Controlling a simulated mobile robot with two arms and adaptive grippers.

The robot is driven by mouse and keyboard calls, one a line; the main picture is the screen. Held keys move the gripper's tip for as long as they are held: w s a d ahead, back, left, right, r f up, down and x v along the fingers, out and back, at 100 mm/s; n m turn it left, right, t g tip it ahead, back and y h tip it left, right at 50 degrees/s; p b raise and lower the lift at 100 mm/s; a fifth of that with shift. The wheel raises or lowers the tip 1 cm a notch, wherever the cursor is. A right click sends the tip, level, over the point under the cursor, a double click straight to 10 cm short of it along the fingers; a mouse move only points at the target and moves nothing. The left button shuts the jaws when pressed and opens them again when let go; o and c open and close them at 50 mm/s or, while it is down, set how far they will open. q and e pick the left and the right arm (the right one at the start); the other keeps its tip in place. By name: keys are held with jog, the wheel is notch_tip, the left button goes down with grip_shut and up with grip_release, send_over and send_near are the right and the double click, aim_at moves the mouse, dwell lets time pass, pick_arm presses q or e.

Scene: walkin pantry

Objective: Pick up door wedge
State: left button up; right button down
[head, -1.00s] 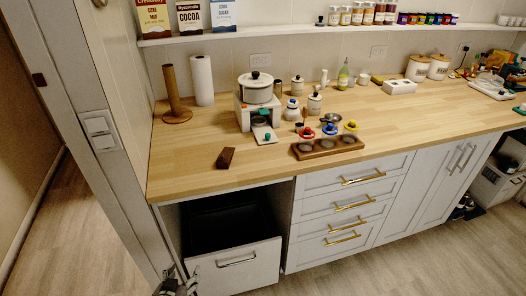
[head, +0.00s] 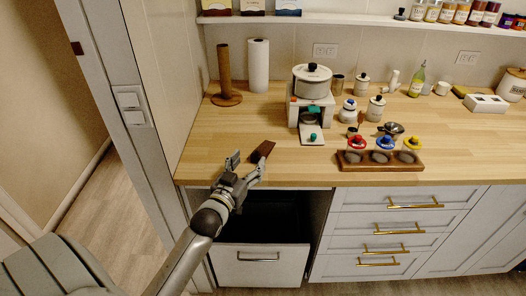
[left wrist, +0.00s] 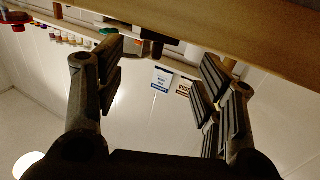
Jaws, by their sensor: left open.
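The door wedge (head: 262,151) is a small dark brown wooden block. It lies on the wooden counter (head: 218,145) near its front edge. My left gripper (head: 248,164) is open at the front edge of the counter, just in front of the wedge in the head view, and its fingers are apart and empty. In the left wrist view the open fingers (left wrist: 155,75) frame an upside-down view of the wall and shelf. I cannot make out the wedge clearly there. My right gripper is not in view.
An open drawer (head: 262,262) is below the counter. A wooden holder (head: 378,164) with colored-knob items stands to the right. A white appliance (head: 311,105) with a pot stands behind the wedge. A paper towel roll (head: 258,66) and wooden post (head: 224,75) stand at the back left.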

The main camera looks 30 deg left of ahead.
aim_at(256, 153)
pick_arm(q)
jog(key=shift+w+a, duration=0.1)
jog(key=shift+w, duration=0.55)
jog(key=w+p, duration=0.1)
jog(key=w, duration=0.3)
jog(key=shift+a, duration=0.1)
jog(key=shift+w+f, duration=0.1)
jog(key=shift+w, duration=0.25)
jog(key=shift+s, duration=0.1)
jog(key=shift+c, duration=1.1)
jog(key=c, duration=0.7)
jog(key=shift+c, duration=1.4)
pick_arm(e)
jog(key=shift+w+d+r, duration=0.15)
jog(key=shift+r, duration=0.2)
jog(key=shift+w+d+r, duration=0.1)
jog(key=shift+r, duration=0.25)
